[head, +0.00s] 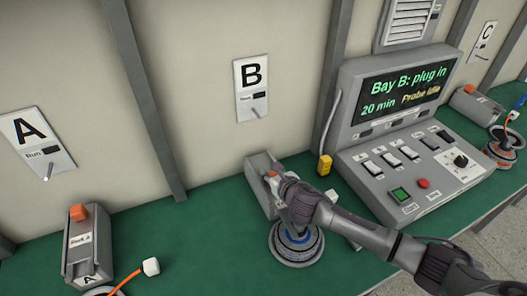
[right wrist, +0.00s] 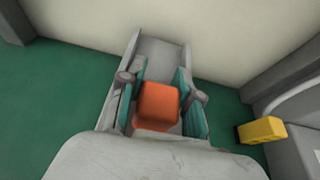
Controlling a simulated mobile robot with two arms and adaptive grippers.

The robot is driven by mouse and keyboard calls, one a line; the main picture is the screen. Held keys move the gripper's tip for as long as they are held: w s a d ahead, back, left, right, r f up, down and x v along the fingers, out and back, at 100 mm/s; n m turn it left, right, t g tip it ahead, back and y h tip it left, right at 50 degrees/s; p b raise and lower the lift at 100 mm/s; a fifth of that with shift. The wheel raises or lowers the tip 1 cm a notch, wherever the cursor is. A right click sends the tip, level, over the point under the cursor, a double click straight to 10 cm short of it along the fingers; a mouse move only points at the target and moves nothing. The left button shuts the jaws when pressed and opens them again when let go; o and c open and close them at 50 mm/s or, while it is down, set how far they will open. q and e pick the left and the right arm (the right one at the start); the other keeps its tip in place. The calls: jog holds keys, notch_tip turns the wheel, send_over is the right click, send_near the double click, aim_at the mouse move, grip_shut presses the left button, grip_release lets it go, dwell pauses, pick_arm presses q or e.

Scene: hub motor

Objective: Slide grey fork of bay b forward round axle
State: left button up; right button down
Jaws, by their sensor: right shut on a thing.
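The grey fork unit of bay B (head: 257,170) stands on the green bench against the wall under the B plate. Its orange block (right wrist: 157,106) sits in a grey channel (right wrist: 160,55) in the right wrist view. My right gripper (head: 275,178) is shut on this orange block, with a teal pad on either side. The round hub motor (head: 296,250) with a blue ring lies on the bench just in front of the unit. My right arm partly covers it, so the fork tips and axle cannot be made out. My left gripper is not in view.
A grey console (head: 400,130) stands right of bay B; its screen reads "Bay B: plug in". A yellow plug (head: 324,165) hangs by its left edge. Bay A's unit (head: 88,250) and an orange lead with white connector (head: 151,266) are at left. Bench (head: 200,240) between A and B is clear.

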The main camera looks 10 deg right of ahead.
jog(key=shift+s+f, duration=0.1)
jog(key=shift+f, duration=0.05)
jog(key=c, duration=1.1)
grip_release()
jog(key=o, duration=0.3)
jog(key=shift+s+d, duration=0.1)
jog(key=shift+s, duration=0.1)
jog(key=shift+o, duration=0.2)
jog(key=shift+w, duration=0.1)
jog(key=v, duration=1.2)
